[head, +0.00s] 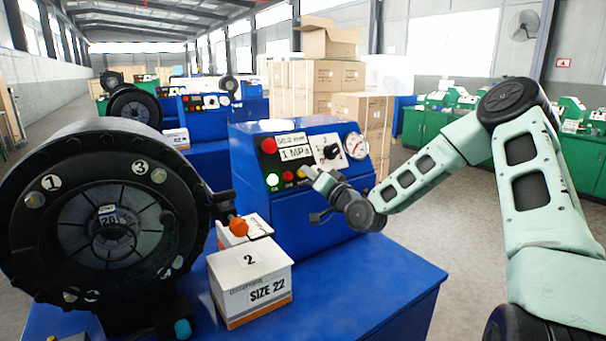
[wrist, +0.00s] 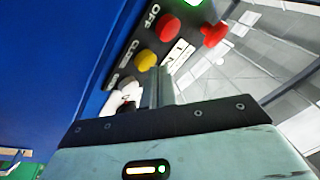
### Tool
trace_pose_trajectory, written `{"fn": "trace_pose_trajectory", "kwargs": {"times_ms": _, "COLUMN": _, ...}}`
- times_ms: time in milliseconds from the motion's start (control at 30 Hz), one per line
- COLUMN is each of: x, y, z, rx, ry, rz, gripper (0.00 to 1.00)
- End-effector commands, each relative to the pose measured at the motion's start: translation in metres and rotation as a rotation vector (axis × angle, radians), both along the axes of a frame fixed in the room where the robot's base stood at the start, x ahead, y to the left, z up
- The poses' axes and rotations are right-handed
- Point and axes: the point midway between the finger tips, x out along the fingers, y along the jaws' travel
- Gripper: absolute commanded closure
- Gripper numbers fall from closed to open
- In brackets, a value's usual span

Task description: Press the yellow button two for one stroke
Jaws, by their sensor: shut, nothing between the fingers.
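The blue crimper control box (head: 335,215) stands on a blue bench. The yellow button (wrist: 146,60) sits in the button row between a red button (wrist: 168,27) and white buttons (wrist: 125,98), beside the label CLOSE. In the head view the yellow button (head: 300,174) is small and close to my gripper. My gripper (head: 318,178) is shut and empty in front of the right end of this row. In the wrist view its thin grey fingers (wrist: 161,86) point toward the panel just right of the yellow button. I cannot tell whether they touch the panel.
A black crimping head (head: 105,215) stands at left. A white SIZE 22 box (head: 250,280) marked 2 lies on the bench (head: 380,290) below the panel. A display (head: 293,147) reads 1 MPa, with a gauge (head: 355,146) and dial at right. Cardboard boxes (head: 330,80) stand behind.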

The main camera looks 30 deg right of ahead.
Motion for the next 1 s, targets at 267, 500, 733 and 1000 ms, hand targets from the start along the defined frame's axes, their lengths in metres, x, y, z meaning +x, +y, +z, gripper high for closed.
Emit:
{"fn": "trace_pose_trajectory", "kwargs": {"times_ms": 267, "x": 0.0028, "y": 0.0002, "z": -0.0023, "rx": 0.0, "ry": 0.0, "rz": 0.0, "gripper": 1.0}}
{"fn": "trace_pose_trajectory", "kwargs": {"times_ms": 500, "x": 0.0051, "y": 0.0004, "z": -0.004, "rx": 0.0, "ry": 0.001, "rz": 0.001, "gripper": 1.0}}
{"fn": "trace_pose_trajectory", "kwargs": {"times_ms": 733, "x": 0.0067, "y": 0.0004, "z": -0.0049, "rx": 0.0, "ry": 0.001, "rz": 0.001, "gripper": 1.0}}
{"fn": "trace_pose_trajectory", "kwargs": {"times_ms": 1000, "x": 0.0063, "y": 0.0002, "z": -0.0044, "rx": 0.0, "ry": 0.001, "rz": 0.0, "gripper": 1.0}}
